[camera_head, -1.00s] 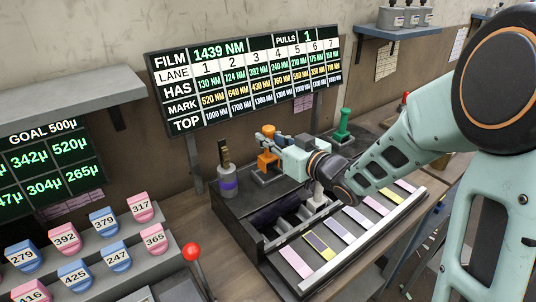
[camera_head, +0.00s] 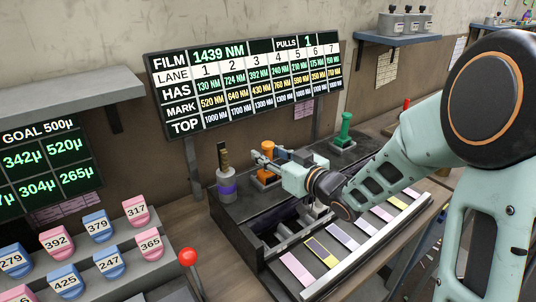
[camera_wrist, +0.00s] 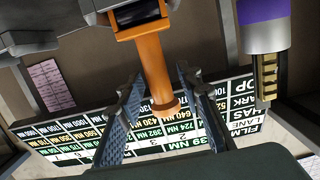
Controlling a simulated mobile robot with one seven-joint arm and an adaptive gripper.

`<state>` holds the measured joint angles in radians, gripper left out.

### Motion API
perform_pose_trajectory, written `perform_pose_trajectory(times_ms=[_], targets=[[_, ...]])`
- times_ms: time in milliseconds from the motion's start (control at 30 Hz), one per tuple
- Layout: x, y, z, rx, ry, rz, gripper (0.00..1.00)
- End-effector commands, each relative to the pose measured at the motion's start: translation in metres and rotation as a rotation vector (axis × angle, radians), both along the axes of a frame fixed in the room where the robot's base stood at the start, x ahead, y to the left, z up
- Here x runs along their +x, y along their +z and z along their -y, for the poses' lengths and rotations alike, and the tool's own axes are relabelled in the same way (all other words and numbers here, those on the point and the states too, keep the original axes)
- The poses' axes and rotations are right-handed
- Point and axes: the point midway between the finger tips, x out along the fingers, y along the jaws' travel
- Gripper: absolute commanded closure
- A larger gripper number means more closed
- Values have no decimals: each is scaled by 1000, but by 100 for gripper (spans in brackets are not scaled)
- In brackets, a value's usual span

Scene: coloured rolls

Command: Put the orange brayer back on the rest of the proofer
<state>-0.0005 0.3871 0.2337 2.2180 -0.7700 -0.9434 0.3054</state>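In the wrist view the orange brayer's handle (camera_wrist: 153,65) runs between my gripper's two fingers (camera_wrist: 162,100). The fingers are spread, with a visible gap on each side of the handle. The brayer's lower end is partly cut off at the top of the wrist view. My gripper hides part of the handle in the head view.
A green brayer (camera_head: 345,130) stands at the back right. Coloured strips (camera_head: 342,236) line the proofer's front. The lane board (camera_head: 245,85) hangs behind. A red-knobbed lever (camera_head: 188,257) is front left.

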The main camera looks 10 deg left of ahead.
Motion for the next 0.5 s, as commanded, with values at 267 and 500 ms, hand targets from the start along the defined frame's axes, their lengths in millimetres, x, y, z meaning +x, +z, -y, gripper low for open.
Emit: perform_pose_trajectory(times_ms=[267,500], targets=[[0,4,0,0,0,0,67],[-25,10,31,-2,-4,2,67]])
